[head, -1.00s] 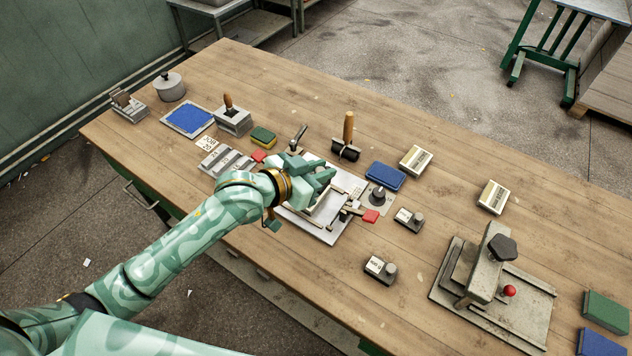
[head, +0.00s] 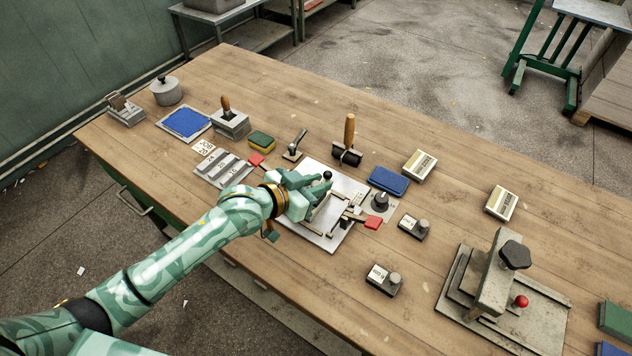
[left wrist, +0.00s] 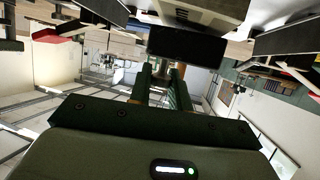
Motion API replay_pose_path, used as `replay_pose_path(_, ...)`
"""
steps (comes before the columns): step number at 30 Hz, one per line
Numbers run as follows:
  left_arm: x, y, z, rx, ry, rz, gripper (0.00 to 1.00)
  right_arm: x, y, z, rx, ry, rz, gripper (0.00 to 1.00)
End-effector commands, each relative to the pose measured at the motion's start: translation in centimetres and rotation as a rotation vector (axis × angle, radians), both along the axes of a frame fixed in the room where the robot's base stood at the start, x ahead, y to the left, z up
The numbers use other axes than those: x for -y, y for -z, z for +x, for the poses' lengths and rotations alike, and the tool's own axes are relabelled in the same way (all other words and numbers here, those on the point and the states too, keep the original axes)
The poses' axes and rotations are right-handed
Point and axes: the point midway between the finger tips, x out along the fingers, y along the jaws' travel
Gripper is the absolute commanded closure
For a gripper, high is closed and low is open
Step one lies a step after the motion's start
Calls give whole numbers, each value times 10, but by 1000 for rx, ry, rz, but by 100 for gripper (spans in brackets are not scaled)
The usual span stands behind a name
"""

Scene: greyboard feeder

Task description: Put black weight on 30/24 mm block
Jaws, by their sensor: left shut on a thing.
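My left gripper (head: 310,187) is shut over the pale metal plate (head: 318,238). A black round top (head: 327,175) shows at its fingertips; I take it for the black weight, its lower part hidden by the fingers. In the left wrist view the two dark green fingers (left wrist: 163,85) are close together, and what lies between them is unclear. Two small dark blocks with white labels and grey knobs, one farther (head: 412,226) and one nearer (head: 383,280), stand right of the plate. A grey ridged, numbered piece (head: 221,166) lies to its left. I cannot surely read which is 30/24 mm.
A wooden-handled black roller (head: 347,153), a blue pad (head: 388,180) and a black-knobbed dial (head: 380,203) stand close behind and right of the plate. A red-tipped handle (head: 373,222) sticks out at its right edge. A heavy press (head: 492,275) stands right.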

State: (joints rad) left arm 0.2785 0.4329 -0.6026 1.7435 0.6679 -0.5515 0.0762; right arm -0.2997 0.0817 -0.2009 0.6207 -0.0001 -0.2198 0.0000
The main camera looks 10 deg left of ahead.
Motion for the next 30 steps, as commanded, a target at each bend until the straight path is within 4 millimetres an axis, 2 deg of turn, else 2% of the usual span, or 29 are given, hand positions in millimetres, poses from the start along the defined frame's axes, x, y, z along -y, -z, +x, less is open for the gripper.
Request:
replay_pose_path(3, 0, 3, 1, 2, 0, 0, 100, 1, 1, 0, -1, 0, -1, 64)
replay_pose_path(4, 0, 4, 0, 0, 0, 1, 78, 1, 1, 0, -1, 0, -1, 64)
replay_pose_path(6, 0, 4, 0, 0, 0, 1, 59, 1, 1, 0, -1, 0, -1, 64)
replay_pose_path(14, 0, 3, 0, 0, 0, 1, 59, 1, 1, 0, -1, 1, -1, 64)
replay_pose_path(18, -1, -7, -1, 1, 0, 0, 59, 1, -2, 1, 1, 1, -2, 64)
replay_pose_path(30, -51, -42, -68, 0, 2, 3, 59, -2, -30, 7, 17, 3, 3, 64)
